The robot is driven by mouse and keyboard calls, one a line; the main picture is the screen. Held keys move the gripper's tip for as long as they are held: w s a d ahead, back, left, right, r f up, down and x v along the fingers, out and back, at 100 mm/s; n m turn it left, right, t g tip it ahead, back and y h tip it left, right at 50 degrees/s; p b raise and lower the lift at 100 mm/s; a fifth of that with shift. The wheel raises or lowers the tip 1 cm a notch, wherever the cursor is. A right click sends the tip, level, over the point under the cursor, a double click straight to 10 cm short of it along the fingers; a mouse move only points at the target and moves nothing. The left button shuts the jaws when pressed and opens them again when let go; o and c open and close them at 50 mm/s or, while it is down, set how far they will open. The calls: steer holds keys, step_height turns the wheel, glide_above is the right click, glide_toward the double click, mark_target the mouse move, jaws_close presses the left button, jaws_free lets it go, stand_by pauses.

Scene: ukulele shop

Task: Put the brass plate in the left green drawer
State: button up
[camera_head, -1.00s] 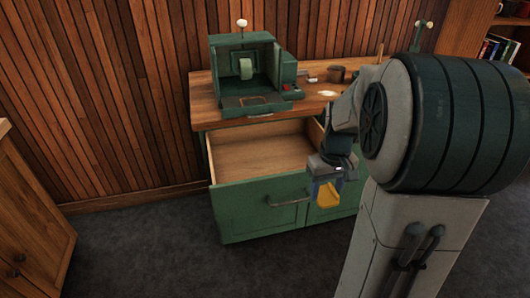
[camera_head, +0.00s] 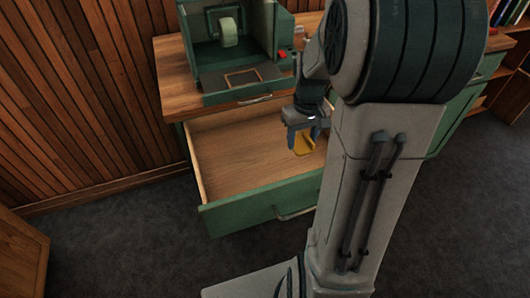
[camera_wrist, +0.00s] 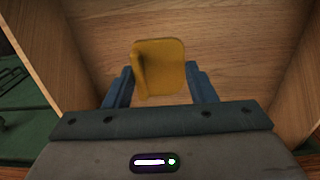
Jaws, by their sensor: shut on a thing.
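The brass plate (camera_head: 303,144) is a small yellow-gold piece held at the tips of my gripper (camera_head: 301,137). In the wrist view the plate (camera_wrist: 160,67) sits between the two blue fingers of my gripper (camera_wrist: 160,88), which is shut on it. The left green drawer (camera_head: 262,204) is pulled open, with a bare wooden inside and a green front. My gripper is over the right part of the drawer. The wrist view shows the drawer's wooden floor behind the plate and its walls on both sides. My arm hides the drawer's right end.
A green machine (camera_head: 232,50) with a pale wheel stands on the wooden counter top (camera_head: 172,75) above the drawer. A wooden cabinet (camera_head: 22,262) is at the lower left. Dark carpet (camera_head: 120,230) lies clear in front of the drawer.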

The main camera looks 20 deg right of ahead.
mark_target(297, 171)
step_height(297, 171, down, 11)
steer(key=shift+w+f+b, duration=0.1)
steer(key=shift+w+b, duration=0.05)
steer(key=shift+b, duration=0.65)
steer(key=shift+f, duration=0.1)
steer(key=o, duration=1.1)
steer(key=shift+c, duration=0.2)
step_height(297, 171, up, 12)
steer(key=shift+r+p, duration=0.15)
steer(key=shift+p, duration=0.7)
steer(key=s+a+r+t, duration=0.1)
steer(key=s+a+r, duration=0.1)
steer(key=s+a, duration=0.4)
steer(key=s+a+r+t, duration=0.1)
steer(key=s+a+r, duration=0.2)
steer(key=s+a, duration=0.3)
steer(key=shift+s+a+r, duration=0.2)
steer(key=shift+a+r, duration=0.05)
